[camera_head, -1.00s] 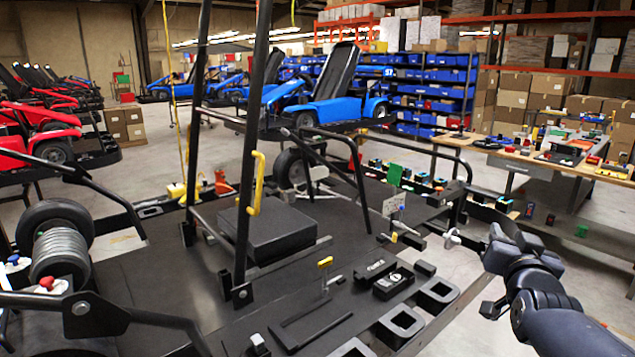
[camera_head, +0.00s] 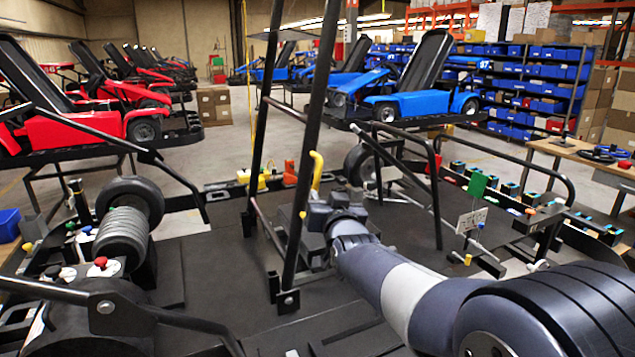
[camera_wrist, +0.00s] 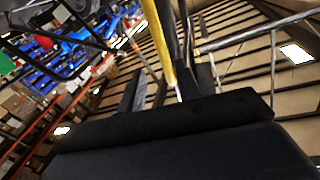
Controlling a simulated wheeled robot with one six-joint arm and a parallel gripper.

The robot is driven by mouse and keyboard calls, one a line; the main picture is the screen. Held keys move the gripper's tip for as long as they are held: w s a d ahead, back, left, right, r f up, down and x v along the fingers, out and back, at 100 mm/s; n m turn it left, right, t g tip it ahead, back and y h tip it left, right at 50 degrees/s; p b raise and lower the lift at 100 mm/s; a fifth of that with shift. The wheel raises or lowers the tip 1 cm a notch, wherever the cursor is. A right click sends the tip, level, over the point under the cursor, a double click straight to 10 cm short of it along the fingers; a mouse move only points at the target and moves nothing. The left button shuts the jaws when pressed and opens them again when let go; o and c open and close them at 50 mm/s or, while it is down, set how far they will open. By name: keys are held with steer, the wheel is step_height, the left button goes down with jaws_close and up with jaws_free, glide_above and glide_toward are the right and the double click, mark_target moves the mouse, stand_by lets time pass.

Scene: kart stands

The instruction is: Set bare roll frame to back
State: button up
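The bare roll frame (camera_head: 309,150) is a tall black tubular frame standing up from the dark kart platform (camera_head: 220,262) in the head view. Its top is cut off by the picture edge. A yellow handle (camera_head: 317,170) sits on it, and a yellow bar also shows close up in the wrist view (camera_wrist: 160,40). My gripper (camera_head: 335,208) is at the frame, just beside the lower end of the handle. In the wrist view two dark fingers stand apart, with the yellow bar around the gap between them. Whether they touch it is hidden.
A black hoop (camera_head: 437,180) and a small white sign (camera_head: 471,220) stand to the right of my arm. A ribbed black roller (camera_head: 124,230) and a black bar are at left. Red karts (camera_head: 75,125), a blue kart (camera_head: 420,100) and shelves stand behind, beyond open floor.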

mark_target(317, 186)
steer(key=w, duration=0.2)
steer(key=w+a+p, duration=0.1)
steer(key=w, duration=0.1)
steer(key=w+p, duration=0.1)
steer(key=w, duration=0.1)
steer(key=shift+a+r, duration=0.15)
steer(key=shift+a, duration=0.2)
steer(key=shift+w+a+p, duration=0.15)
steer(key=shift+w+p, duration=0.15)
steer(key=shift+w, duration=0.55)
steer(key=shift+c, duration=0.3)
jaws_close()
